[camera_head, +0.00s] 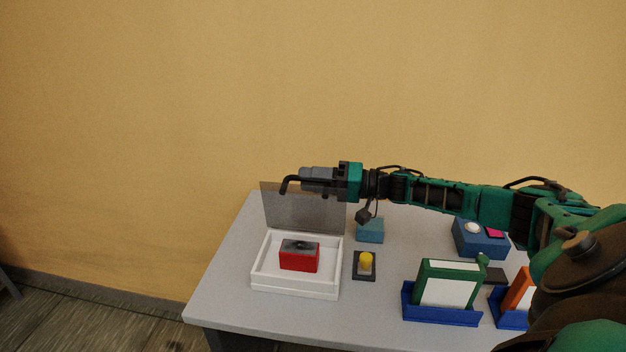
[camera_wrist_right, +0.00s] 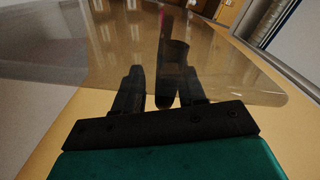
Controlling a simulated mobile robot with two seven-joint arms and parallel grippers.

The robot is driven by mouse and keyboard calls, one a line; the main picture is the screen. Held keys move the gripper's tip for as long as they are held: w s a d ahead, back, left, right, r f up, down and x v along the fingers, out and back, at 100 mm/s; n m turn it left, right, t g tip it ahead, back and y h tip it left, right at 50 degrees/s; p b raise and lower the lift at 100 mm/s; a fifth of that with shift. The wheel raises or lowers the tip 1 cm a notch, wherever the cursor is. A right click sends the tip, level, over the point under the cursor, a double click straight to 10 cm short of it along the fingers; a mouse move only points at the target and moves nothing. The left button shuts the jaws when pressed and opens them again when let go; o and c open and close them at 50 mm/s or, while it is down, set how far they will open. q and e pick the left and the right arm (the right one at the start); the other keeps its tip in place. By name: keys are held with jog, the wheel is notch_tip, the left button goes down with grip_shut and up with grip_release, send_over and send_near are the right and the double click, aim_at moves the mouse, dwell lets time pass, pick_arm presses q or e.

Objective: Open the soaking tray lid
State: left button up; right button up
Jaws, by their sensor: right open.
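The white soaking tray (camera_head: 296,291) sits at the left of the table, with a red block with a dark grey top (camera_head: 299,260) inside it. Its smoky, see-through lid (camera_head: 300,213) stands raised, near upright, at the tray's back edge. My right gripper (camera_head: 306,179) is at the lid's upper edge; its jaws are apart. In the right wrist view the lid (camera_wrist_right: 110,50) spreads across the open fingers, and a dark upright piece, perhaps the lid's handle, shows between them. Whether the fingers touch it I cannot tell. My left gripper is out of view.
A yellow button on a dark base (camera_head: 366,262) stands right of the tray, with a teal block (camera_head: 370,231) behind it. A green-framed panel in a blue holder (camera_head: 446,284), an orange piece (camera_head: 519,287) and a blue box (camera_head: 478,240) stand farther right. The front left tabletop is clear.

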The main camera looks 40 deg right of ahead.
jog(key=v, duration=1.3)
